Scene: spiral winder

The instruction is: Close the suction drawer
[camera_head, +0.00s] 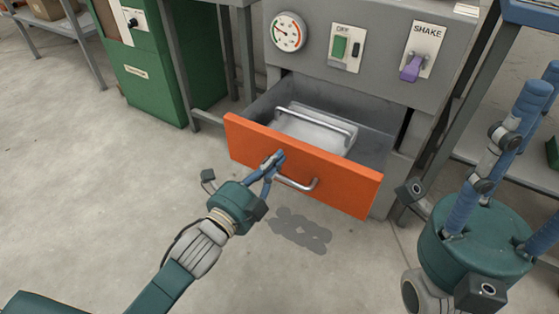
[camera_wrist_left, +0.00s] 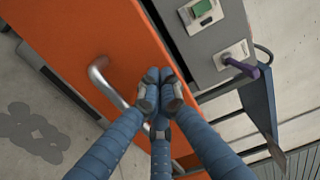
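The suction drawer (camera_head: 345,182) has an orange front with a metal bar handle (camera_head: 312,186). It stands pulled out from the grey machine, and its inside shows with a pale tray-like part (camera_head: 318,133) bearing a second handle. My left gripper (camera_head: 272,162) has its blue fingers drawn together, with the tips at the drawer front by the handle's left end. In the left wrist view the closed fingertips (camera_wrist_left: 160,88) are beside the handle (camera_wrist_left: 104,82), with nothing seen between them; contact is unclear. My right gripper (camera_head: 541,88) is at the right with its fingers apart and empty.
Above the drawer the machine carries a dial gauge (camera_head: 287,32), a green switch marked OFF (camera_head: 339,47) and a purple SHAKE lever (camera_head: 412,68). A green cabinet (camera_head: 150,70) stands left. Grey legs flank the machine. Floor in front is clear.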

